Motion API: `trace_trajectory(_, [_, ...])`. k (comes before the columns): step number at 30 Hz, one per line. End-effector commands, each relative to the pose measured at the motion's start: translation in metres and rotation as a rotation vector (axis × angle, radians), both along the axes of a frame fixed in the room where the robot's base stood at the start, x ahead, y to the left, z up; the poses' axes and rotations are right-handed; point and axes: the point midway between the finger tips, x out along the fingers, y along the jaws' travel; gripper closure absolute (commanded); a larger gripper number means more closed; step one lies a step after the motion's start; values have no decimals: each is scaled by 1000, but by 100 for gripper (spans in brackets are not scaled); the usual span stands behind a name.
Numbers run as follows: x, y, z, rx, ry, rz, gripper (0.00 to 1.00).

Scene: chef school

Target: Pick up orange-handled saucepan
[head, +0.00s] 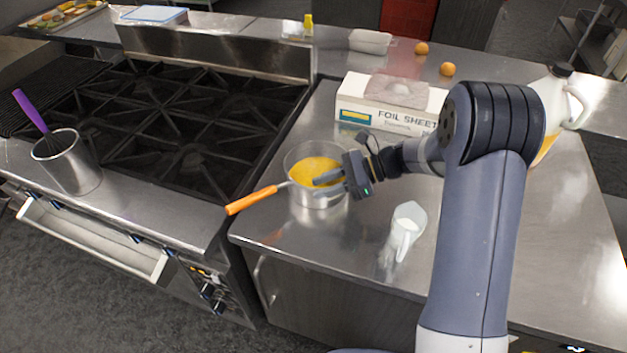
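The orange-handled saucepan (308,196) stands upright on the steel counter, just right of the stove. It is a metal pan with yellow-orange contents. Its orange handle (252,199) points left, over the counter's left edge. My gripper (330,178) is at the right side of the pan, with a finger reaching over or into the pan's opening. The fingertips are small and partly merge with the pan, so I cannot tell whether they are apart or touch the rim.
A foil sheet box (385,117) stands behind the pan. A gas stove (170,115) lies left, with a pot holding a purple-handled whisk (70,165). A large bottle (553,100) is at the right.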

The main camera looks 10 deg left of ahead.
Motion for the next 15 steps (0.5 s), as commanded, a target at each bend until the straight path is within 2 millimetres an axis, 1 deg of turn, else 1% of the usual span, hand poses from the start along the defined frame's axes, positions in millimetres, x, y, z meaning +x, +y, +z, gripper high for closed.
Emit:
trace_trajectory(3, [0,0,0,0,0,0,70])
trace_trajectory(12, [0,-1,0,0,0,-1,95])
trace_trajectory(14, [0,-1,0,0,0,-1,100])
trace_trajectory(15, [0,0,0,0,0,-1,100])
